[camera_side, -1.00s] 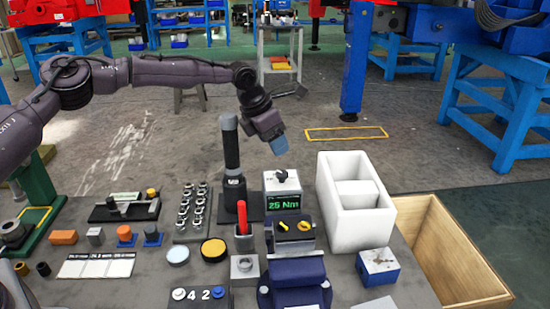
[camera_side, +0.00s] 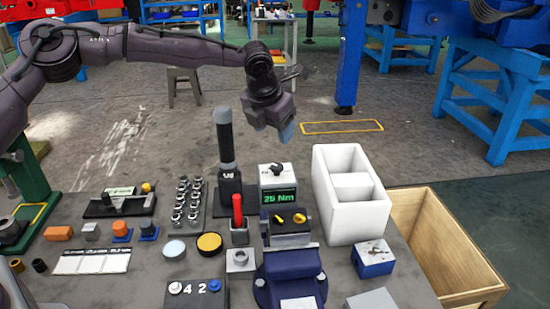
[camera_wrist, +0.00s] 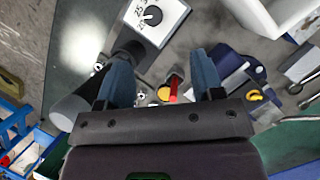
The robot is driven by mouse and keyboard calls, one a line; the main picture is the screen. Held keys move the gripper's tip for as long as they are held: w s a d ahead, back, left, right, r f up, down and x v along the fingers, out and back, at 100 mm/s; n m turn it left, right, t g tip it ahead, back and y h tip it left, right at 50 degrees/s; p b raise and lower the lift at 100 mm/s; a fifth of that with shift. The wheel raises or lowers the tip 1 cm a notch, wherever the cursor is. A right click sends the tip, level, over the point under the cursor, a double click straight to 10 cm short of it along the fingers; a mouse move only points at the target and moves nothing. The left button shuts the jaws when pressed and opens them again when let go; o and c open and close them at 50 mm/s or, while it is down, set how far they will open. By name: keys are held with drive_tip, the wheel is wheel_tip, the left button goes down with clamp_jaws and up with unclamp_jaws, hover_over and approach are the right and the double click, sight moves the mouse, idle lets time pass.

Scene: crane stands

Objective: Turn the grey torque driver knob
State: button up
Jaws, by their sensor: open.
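An upright black driver (camera_side: 226,145) with a grey cap stands on a dark base. In the wrist view its dark shaft and grey end (camera_wrist: 64,113) lie left of the jaws. A white box (camera_side: 278,178) with a green "25 Nm" display stands just right of it, with a small dark knob (camera_side: 276,168) on top. The wrist view shows this knob (camera_wrist: 152,15) on a white marked dial, beyond the fingertips. My gripper (camera_side: 286,132) hangs above and behind the box, blue fingertips downward. The jaws (camera_wrist: 163,75) are open and empty, touching neither driver nor knob.
A white divided bin (camera_side: 325,202) stands close right of the box. Sockets (camera_side: 187,200) stand left. Air around my gripper is clear.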

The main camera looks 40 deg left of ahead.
sight(277, 166)
drive_tip(key=w+f+n, duration=0.1)
drive_tip(key=f, duration=0.3)
drive_tip(key=w+a+f+n, duration=0.1)
drive_tip(key=f, duration=0.3)
drive_tip(key=w+a+f+n, duration=0.1)
drive_tip(key=w+f+n, duration=0.1)
drive_tip(key=f, duration=0.2)
drive_tip(key=shift+w+a+f+y, duration=0.1)
drive_tip(key=shift+a+f+y, duration=0.1)
drive_tip(key=shift+f+y, duration=0.1)
drive_tip(key=shift+r, duration=0.1)
drive_tip(key=c, duration=0.9)
